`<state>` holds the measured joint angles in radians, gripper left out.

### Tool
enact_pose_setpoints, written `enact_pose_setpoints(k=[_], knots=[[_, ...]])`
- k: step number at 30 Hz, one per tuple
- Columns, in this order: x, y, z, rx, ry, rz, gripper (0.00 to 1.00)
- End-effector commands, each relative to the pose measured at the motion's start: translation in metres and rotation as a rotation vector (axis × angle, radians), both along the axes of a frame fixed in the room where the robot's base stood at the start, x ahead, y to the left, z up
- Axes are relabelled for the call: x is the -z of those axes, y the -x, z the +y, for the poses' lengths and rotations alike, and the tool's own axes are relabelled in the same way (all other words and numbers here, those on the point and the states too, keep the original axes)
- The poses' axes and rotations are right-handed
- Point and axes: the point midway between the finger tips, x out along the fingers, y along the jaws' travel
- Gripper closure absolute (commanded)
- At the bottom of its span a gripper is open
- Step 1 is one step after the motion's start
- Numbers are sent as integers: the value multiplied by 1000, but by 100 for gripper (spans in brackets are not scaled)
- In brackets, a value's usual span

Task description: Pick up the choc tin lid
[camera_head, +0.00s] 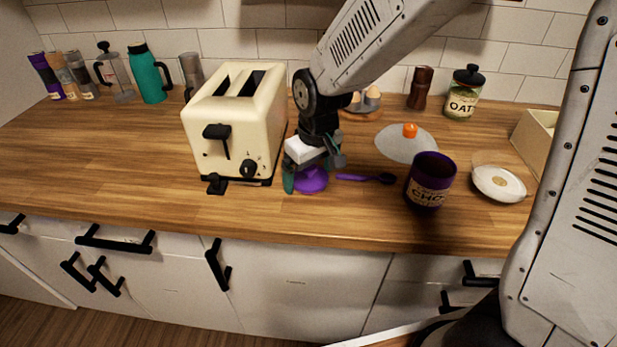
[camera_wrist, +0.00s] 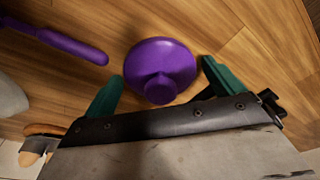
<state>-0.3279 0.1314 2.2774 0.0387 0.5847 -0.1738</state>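My gripper (camera_head: 313,176) is over the lid, pointing down. In the wrist view its green fingers (camera_wrist: 160,82) are open, one on each side of the lid's near part, with gaps showing. The purple choc tin (camera_head: 430,182) stands open to the right, with its label facing front.
A cream toaster (camera_head: 235,122) stands close to the left of my gripper. A purple spoon (camera_head: 366,178) lies just right of the lid. A glass lid with orange knob (camera_head: 407,143) and a white-topped dish (camera_head: 498,184) are further right. The counter's left front is clear.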

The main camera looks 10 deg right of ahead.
Motion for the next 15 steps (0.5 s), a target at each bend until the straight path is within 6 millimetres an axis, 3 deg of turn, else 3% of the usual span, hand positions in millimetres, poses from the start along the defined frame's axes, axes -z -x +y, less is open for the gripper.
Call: enact_pose_setpoints(k=[1,3,4,15], knots=[[0,0,0,0,0,0,22],[0,0,0,0,0,0,42],[0,0,0,0,0,0,45],[-2,0,0,0,0,-1,45]])
